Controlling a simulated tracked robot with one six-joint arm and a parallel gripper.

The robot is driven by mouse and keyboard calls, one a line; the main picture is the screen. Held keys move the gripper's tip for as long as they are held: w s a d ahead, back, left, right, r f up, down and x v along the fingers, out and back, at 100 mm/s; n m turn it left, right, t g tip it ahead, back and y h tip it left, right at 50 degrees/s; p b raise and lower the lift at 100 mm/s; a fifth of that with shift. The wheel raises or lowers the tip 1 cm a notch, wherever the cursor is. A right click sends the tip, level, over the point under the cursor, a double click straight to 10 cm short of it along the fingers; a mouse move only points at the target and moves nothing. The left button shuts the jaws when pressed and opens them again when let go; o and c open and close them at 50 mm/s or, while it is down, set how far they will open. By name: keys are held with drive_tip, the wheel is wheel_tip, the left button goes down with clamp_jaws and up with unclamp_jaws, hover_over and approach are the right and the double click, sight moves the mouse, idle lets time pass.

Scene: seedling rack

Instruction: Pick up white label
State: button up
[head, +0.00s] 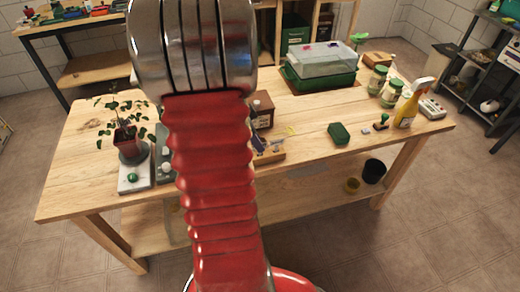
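I cannot make out a white label for certain in the head view. A small pale item (366,130) lies on the right part of the wooden table, beside a green-handled stamp-like object (382,121); it is too small to identify. My red ribbed arm and its metal upper part cross the middle of the view and hide part of the table. My gripper is not in view, so its state and its place relative to any label do not show.
Bare wood shows at the left front.

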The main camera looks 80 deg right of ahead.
drive_tip(key=x, duration=0.3)
drive_tip(key=shift+d+f, duration=0.1)
idle(0.4)
clamp_jaws()
